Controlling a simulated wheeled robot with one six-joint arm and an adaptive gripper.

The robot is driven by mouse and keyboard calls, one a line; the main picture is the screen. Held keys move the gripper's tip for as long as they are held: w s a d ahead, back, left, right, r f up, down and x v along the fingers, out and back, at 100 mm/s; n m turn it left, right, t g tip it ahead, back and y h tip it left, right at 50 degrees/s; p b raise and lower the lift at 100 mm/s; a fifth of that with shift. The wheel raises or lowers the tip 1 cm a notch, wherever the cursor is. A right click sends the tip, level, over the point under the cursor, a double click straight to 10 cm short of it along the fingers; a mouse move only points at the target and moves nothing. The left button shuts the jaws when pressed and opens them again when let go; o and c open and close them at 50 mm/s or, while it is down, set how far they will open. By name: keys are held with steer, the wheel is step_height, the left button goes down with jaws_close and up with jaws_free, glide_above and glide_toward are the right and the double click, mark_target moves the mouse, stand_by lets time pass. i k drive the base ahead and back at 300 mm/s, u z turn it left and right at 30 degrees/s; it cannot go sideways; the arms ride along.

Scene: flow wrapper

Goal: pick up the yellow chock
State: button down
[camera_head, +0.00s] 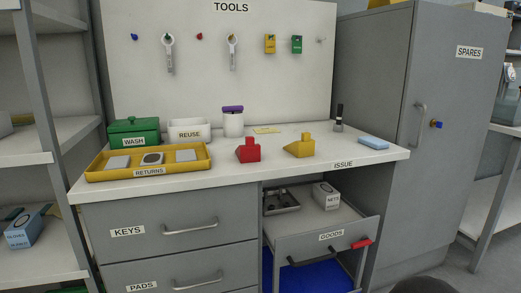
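The yellow chock (300,147) stands on the worktop (230,174), right of the middle. It is wedge-shaped with a raised knob, and its sloping side faces left. A red chock (249,152) of similar shape stands to its left, with a gap between them. Nothing covers the yellow chock. My gripper is not in view. A dark rounded shape shows at the bottom edge, right of the middle, and I cannot tell what it is.
A yellow RETURNS tray (192,170), green WASH box (133,131), white REUSE bin (190,130) and purple-lidded jar (233,122) stand left. A dark upright tool (339,118) and blue block (374,142) are right. The GOODS drawer (330,237) is open below. The worktop's front is clear.

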mark_target(304, 148)
steer(key=k, duration=1.25)
steer(key=u, duration=0.8)
steer(key=i, duration=0.7)
steer(key=u, duration=0.55)
steer(key=i, duration=0.65)
steer(key=z, duration=0.85)
steer(key=i, duration=0.6)
steer(key=z, duration=0.55)
